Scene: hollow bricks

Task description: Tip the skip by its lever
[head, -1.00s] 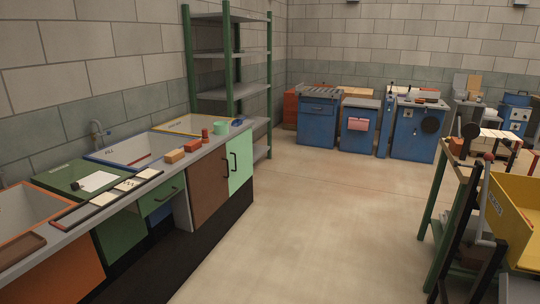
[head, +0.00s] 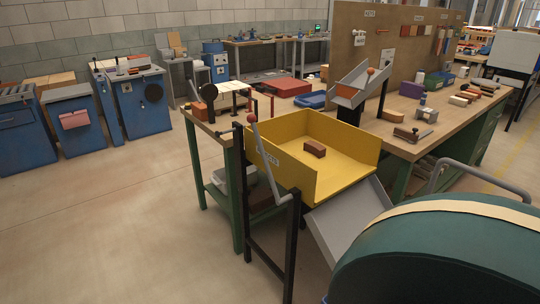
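The yellow skip (head: 345,178) stands on a black frame (head: 291,240) at the middle right of the head view. Its tray is level, and a brown brick (head: 315,149) lies inside. The grey lever (head: 263,165) is on the skip's left side. It slants from a red knob (head: 251,117) at the top down to the right. A grey chute (head: 345,215) slopes down below the skip's front right. Neither of my grippers shows in the head view.
A large dark green drum (head: 440,260) with a grey handle fills the lower right. A wooden workbench (head: 440,140) with tools and a pegboard (head: 400,50) stands behind the skip. Blue machines (head: 140,105) line the back left. The floor (head: 110,220) at left is clear.

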